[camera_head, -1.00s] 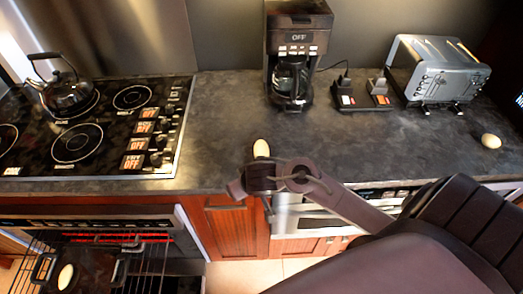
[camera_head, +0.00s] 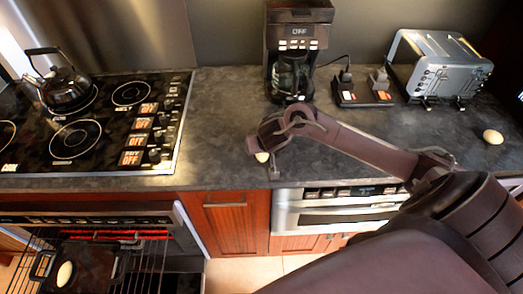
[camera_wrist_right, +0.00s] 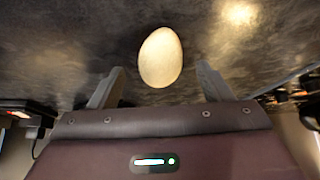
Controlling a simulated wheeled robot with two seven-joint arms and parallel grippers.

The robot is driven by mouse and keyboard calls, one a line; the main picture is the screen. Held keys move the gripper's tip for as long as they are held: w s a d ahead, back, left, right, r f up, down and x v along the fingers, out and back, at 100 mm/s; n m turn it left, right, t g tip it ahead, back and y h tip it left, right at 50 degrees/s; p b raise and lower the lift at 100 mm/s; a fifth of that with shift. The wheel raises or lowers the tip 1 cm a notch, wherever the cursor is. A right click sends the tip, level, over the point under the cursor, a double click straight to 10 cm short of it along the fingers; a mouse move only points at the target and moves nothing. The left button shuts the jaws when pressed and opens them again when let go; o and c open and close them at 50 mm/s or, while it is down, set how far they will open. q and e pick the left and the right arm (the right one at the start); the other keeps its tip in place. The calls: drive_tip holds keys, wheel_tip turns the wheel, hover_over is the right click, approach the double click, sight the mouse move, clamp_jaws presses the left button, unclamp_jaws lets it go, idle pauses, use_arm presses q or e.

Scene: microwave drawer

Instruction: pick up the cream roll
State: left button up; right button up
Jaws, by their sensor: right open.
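A cream roll (camera_head: 262,157), pale and egg-shaped, is on the dark counter (camera_head: 220,140) near its front edge, partly covered by my right gripper (camera_head: 264,148) in the head view. In the right wrist view the roll (camera_wrist_right: 161,57) shows between and just beyond the two spread fingers of my right gripper (camera_wrist_right: 157,82). Gaps show on both sides of it, so the fingers are apart from it. My right gripper is open and empty. My left gripper is not in view.
Another pale roll (camera_head: 493,137) lies at the counter's right. One more (camera_head: 65,273) sits in a pan on the open oven's rack. A coffee maker (camera_head: 297,50), toaster (camera_head: 437,67) and kettle (camera_head: 66,85) stand behind. A microwave drawer (camera_head: 340,210) is below the counter.

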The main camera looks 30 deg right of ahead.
drive_tip(key=shift+x, duration=1.1)
drive_tip(key=c, duration=1.1)
drive_tip(key=shift+o, duration=0.2)
drive_tip(key=shift+r, duration=0.15)
